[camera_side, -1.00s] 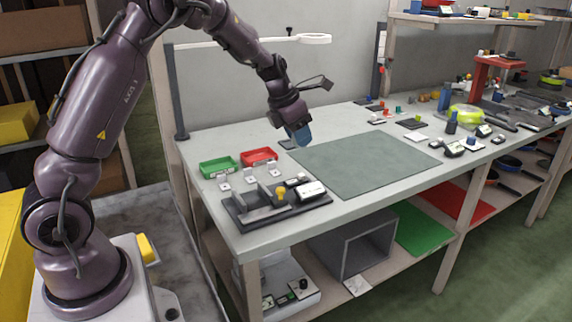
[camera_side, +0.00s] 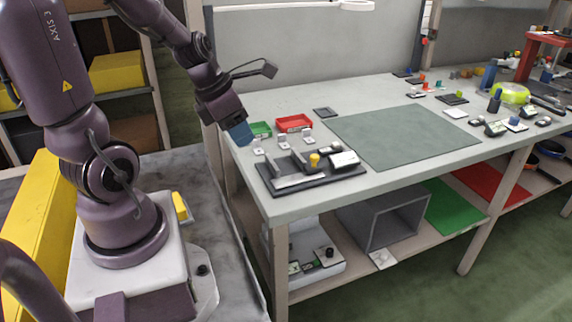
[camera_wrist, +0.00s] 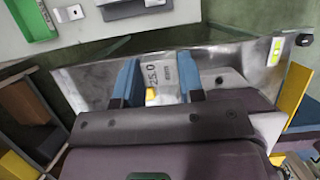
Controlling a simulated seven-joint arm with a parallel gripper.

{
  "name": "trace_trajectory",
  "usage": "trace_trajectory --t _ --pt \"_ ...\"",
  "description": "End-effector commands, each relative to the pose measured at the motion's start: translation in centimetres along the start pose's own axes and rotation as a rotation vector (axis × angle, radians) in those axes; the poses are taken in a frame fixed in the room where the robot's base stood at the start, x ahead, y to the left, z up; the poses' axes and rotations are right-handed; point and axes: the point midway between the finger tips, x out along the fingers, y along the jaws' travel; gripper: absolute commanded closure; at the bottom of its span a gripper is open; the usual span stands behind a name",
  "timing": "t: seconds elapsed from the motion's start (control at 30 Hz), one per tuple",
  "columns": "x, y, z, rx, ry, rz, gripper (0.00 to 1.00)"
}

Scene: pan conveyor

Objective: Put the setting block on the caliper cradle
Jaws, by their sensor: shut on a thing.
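My gripper (camera_side: 240,133) has blue fingers and hangs at the left end of the bench, in front of part of the green tray. In the wrist view my gripper (camera_wrist: 160,78) is shut on a grey block (camera_wrist: 152,92) with dark printed figures, apparently the setting block. The side view does not show the block clearly. A dark fixture (camera_side: 322,184) with grey uprights stands at the bench's front left, to the right of my gripper and apart from it. It may be the caliper cradle, but I cannot tell for sure.
A green tray (camera_side: 262,128) and a red tray (camera_side: 294,121) stand behind the fixture, with several small white holders in front of them. A green-grey mat (camera_side: 400,135) covers the bench's middle and is clear. A grey machine surface (camera_side: 200,170) lies left of the bench.

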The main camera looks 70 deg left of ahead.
Motion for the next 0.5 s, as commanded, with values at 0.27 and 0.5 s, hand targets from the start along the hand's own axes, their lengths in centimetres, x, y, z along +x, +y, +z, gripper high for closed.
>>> trace_trajectory --t 0.27,0.5 --pt "3.5 2.2 2.9 0.006 0.002 -0.005 0.92" --pt "7.7 4.7 6.0 0.003 0.002 -0.005 0.92"
